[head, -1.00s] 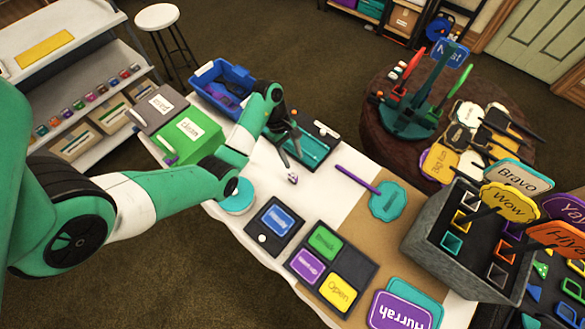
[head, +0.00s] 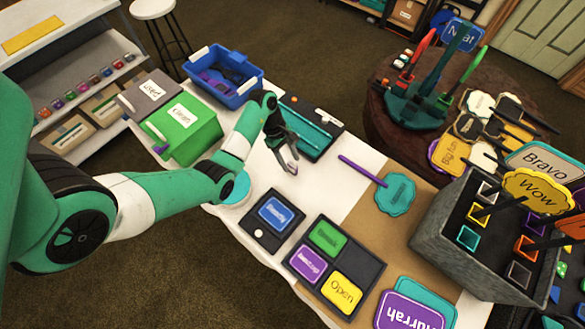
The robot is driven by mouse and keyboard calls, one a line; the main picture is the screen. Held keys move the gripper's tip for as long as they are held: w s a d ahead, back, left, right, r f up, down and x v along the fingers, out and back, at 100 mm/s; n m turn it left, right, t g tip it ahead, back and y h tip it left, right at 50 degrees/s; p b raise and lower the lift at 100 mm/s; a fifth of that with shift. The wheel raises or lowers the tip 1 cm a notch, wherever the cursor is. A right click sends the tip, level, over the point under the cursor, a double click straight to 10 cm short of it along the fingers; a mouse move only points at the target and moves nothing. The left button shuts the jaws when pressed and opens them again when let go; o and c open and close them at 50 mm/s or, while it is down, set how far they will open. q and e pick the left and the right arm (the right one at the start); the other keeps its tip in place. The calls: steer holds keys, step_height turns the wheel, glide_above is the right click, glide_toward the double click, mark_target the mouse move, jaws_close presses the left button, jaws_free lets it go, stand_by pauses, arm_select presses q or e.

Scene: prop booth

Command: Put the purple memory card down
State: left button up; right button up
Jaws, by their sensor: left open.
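A purple card (head: 308,263) with lettering lies flat in the lower-left part of a dark board (head: 358,268), below a green card (head: 327,236) and beside a yellow "Open" card (head: 341,291). My left gripper (head: 289,166) is open over the white table (head: 264,174), up and left of the purple card and apart from it. I see nothing held between its fingers. A smaller dark board holds a blue card (head: 275,214) between the gripper and the purple card. My right gripper is not in view.
A teal tray (head: 313,140) and a blue bin (head: 226,83) stand behind the gripper. Green (head: 188,132) and grey (head: 148,97) boxes are at left. A grey sign holder (head: 455,250) with upright signs stands at right. A purple-handled teal paddle (head: 396,193) lies mid-table.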

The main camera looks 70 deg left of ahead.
mark_target(292, 164)
arm_select(q)
steer(key=x, duration=0.3)
steer(key=shift+f+b, duration=0.2)
steer(key=shift+b, duration=0.2)
jaws_close()
